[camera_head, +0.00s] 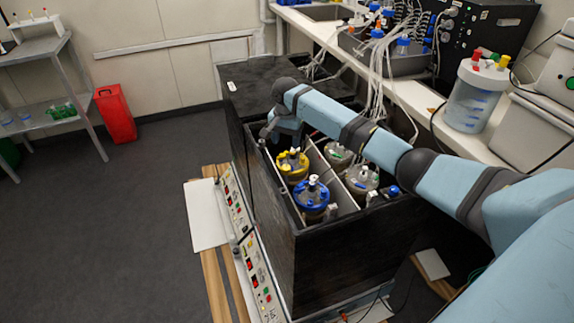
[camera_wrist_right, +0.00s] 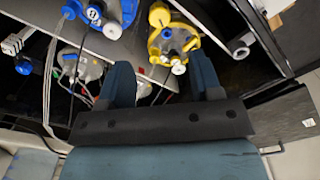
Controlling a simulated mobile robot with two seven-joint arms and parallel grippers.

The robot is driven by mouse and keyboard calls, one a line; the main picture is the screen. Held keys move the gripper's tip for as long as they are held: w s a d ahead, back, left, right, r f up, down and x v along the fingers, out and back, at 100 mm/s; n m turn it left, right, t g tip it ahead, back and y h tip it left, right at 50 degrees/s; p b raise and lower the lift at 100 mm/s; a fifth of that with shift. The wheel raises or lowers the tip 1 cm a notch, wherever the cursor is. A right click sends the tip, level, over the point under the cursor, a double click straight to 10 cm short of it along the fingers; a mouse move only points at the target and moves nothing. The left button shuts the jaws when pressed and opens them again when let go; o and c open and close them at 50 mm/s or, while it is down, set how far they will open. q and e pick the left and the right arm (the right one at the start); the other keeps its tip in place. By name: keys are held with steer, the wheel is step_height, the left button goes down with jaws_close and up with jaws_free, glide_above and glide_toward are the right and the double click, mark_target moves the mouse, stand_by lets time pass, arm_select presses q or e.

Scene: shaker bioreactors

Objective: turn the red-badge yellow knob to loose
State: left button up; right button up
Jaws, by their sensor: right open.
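A yellow-topped vessel (camera_head: 291,167) stands in the black open box, at the back left of its group; its yellow lid (camera_wrist_right: 165,38) is at the top of the right wrist view. A round yellow knob (camera_wrist_right: 158,16) shows at the lid's edge there. I cannot make out a red badge on it. My right gripper (camera_wrist_right: 162,78) is open, its two fingers pointing toward the yellow lid with nothing seen between them. In the head view the right gripper (camera_head: 284,130) hangs just behind the yellow vessel. My left gripper is not in view.
A blue-topped vessel (camera_head: 312,198) and two grey-topped vessels (camera_head: 339,153) (camera_head: 362,179) stand close by in the box (camera_head: 325,255), split by a pale divider. Hoses hang from the bench at right. A red bin (camera_head: 115,113) stands on open floor at left.

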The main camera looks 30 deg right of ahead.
mark_target(286, 167)
step_height(286, 167, down, 10)
steer(key=shift+b, duration=0.55)
steer(key=shift+f, duration=0.6)
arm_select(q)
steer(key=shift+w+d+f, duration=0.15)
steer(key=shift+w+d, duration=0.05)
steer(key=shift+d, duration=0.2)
arm_select(e)
steer(key=shift+c, duration=0.8)
steer(key=c, duration=0.8)
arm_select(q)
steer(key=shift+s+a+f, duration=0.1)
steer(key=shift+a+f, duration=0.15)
